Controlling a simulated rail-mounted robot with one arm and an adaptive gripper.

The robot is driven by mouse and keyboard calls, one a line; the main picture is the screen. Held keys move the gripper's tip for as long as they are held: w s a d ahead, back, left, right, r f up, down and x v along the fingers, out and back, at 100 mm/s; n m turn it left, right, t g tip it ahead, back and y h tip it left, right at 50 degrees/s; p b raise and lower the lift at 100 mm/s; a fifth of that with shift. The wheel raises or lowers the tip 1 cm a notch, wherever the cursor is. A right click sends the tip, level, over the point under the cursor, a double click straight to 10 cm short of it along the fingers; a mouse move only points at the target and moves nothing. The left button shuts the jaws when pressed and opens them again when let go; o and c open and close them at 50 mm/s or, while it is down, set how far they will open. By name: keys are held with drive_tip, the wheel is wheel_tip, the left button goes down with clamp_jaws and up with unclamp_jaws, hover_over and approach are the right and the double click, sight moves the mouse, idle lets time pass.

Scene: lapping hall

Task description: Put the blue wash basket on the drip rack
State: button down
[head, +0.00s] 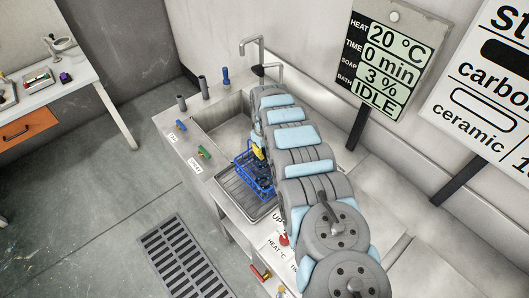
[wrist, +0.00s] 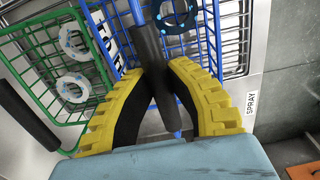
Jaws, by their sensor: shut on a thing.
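The blue wash basket (head: 243,163) is a wire basket with a dark upright handle (wrist: 148,50). My gripper (wrist: 158,72), with yellow ridged fingers, is shut on that handle. In the head view the basket is at the drip rack (head: 236,190), a ribbed metal tray on the counter, partly behind my arm. I cannot tell whether its base touches the rack. In the wrist view the blue wires (wrist: 119,30) lie beyond the fingers, with a dark ring (wrist: 176,16) inside. Wire bars of a metal rack (wrist: 232,50) show to the right.
A green wire basket (wrist: 38,62) with pale rings (wrist: 73,88) and a dark handle stands close on the left in the wrist view. The sink (head: 229,132), tap (head: 250,45) and upright posts are behind. A sign (head: 385,55) reads IDLE. A side bench (head: 60,85) stands far left.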

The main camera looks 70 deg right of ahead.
idle(0.4)
drive_tip(key=c, duration=1.1)
unclamp_jaws()
drive_tip(key=shift+d, duration=0.1)
drive_tip(key=shift+r, duration=0.1)
wheel_tip(320, 180, up, 12)
drive_tip(key=b, duration=0.1)
